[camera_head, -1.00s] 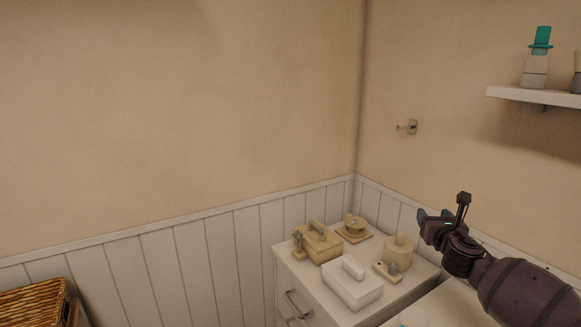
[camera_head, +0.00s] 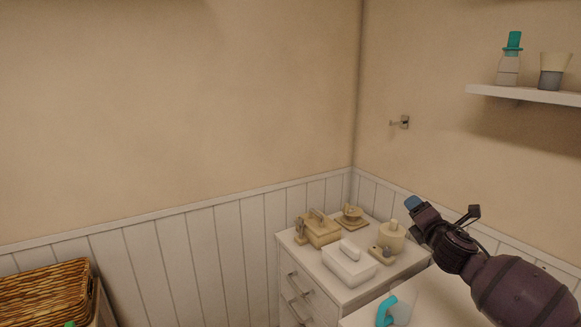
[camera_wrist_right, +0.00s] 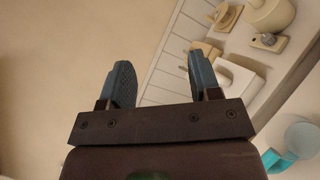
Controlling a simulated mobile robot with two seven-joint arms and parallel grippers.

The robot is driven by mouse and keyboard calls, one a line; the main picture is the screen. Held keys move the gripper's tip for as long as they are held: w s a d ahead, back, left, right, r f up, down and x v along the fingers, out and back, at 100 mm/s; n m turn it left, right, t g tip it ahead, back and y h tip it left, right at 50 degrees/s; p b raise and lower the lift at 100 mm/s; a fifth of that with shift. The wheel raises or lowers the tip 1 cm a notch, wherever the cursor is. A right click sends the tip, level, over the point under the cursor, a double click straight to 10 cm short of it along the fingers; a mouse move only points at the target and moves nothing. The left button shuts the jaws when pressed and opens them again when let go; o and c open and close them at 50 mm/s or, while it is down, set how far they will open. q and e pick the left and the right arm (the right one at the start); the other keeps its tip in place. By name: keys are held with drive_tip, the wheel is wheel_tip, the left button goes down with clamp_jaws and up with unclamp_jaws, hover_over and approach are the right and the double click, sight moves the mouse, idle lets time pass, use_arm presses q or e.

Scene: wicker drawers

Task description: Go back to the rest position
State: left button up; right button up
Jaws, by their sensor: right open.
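My right gripper (camera_head: 440,212) comes in from the right in the head view, raised above the right end of the white drawer cabinet. In the right wrist view its two blue-padded fingers (camera_wrist_right: 160,82) stand apart with nothing between them. My left gripper is in neither view. The white cabinet (camera_head: 335,290) stands in the corner with wooden and white items on top. The gripper is apart from all of these items.
A white lidded box (camera_head: 348,266), a wooden caddy (camera_head: 319,230) and a round wooden jar (camera_head: 391,239) stand on the cabinet. A teal-handled item (camera_head: 386,311) is in front. A wall shelf (camera_head: 530,95) holds bottles. A wicker basket (camera_head: 45,292) is lower left.

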drive_tip(key=s+a+f+m+g+y, duration=0.1)
drive_tip(key=s+a+f+m, duration=0.3)
drive_tip(key=s+f+m, duration=0.3)
drive_tip(key=s+a+f+m+g+y, duration=0.1)
drive_tip(key=s+a+f+m+y, duration=0.1)
drive_tip(key=s+a+f+m, duration=0.4)
drive_tip(key=s+d+f+m+g+h, duration=0.1)
drive_tip(key=s+f+m, duration=0.3)
drive_tip(key=s, duration=0.6)
drive_tip(key=s+d+f+m+g+h, duration=0.1)
drive_tip(key=s+f+m, duration=0.3)
drive_tip(key=s+f, duration=0.5)
drive_tip(key=s+d+f+m+g+h, duration=0.1)
drive_tip(key=s+d+f+m+g, duration=0.1)
drive_tip(key=s+f, duration=0.5)
drive_tip(key=s+d+m, duration=0.1)
drive_tip(key=s+m, duration=0.1)
drive_tip(key=s, duration=0.2)
drive_tip(key=shift+s+d+g+h, duration=0.15)
drive_tip(key=shift+s+g+h, duration=0.05)
drive_tip(key=shift+g+h, duration=0.2)
